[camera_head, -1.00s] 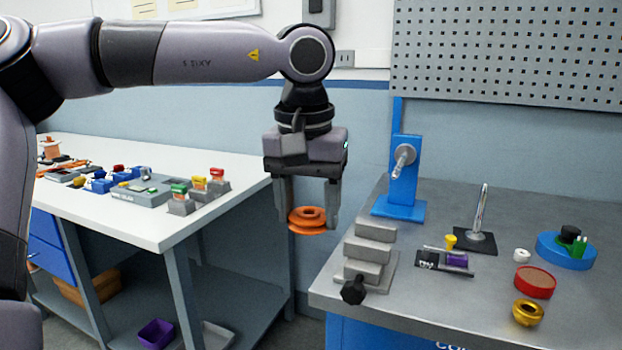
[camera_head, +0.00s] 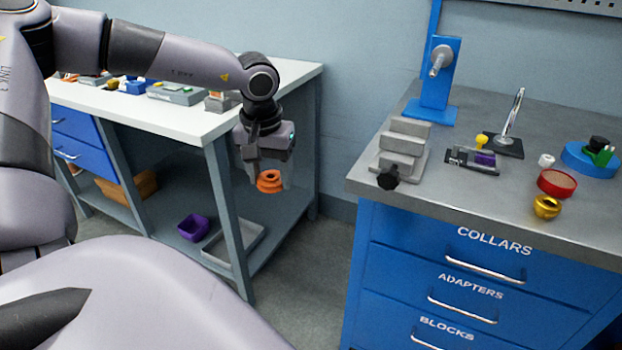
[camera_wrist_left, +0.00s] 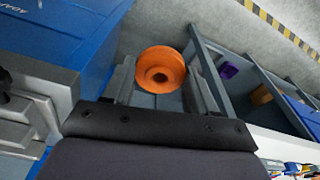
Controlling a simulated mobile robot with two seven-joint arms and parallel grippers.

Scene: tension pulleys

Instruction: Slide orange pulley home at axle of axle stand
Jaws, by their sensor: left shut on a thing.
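The orange pulley (camera_head: 269,182) is between the fingers of my left gripper (camera_head: 268,183), which is shut on it. It hangs in the air over the gap between the two benches. The left wrist view shows the pulley (camera_wrist_left: 160,70) held between both fingers, its hub and centre hole facing the camera. The blue axle stand (camera_head: 437,85) stands upright at the back left of the grey bench, well to the right of the pulley and apart from it. Its silver axle (camera_head: 437,66) sticks out near the top and looks bare. My right gripper is not in view.
Grey stepped blocks (camera_head: 403,150) and a black knob (camera_head: 388,177) are at the grey bench's (camera_head: 440,205) near left corner. A tilted silver rod (camera_head: 513,115), red dish (camera_head: 557,182) and gold ring (camera_head: 547,206) are further right. The white bench (camera_head: 185,122) is behind my left arm.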

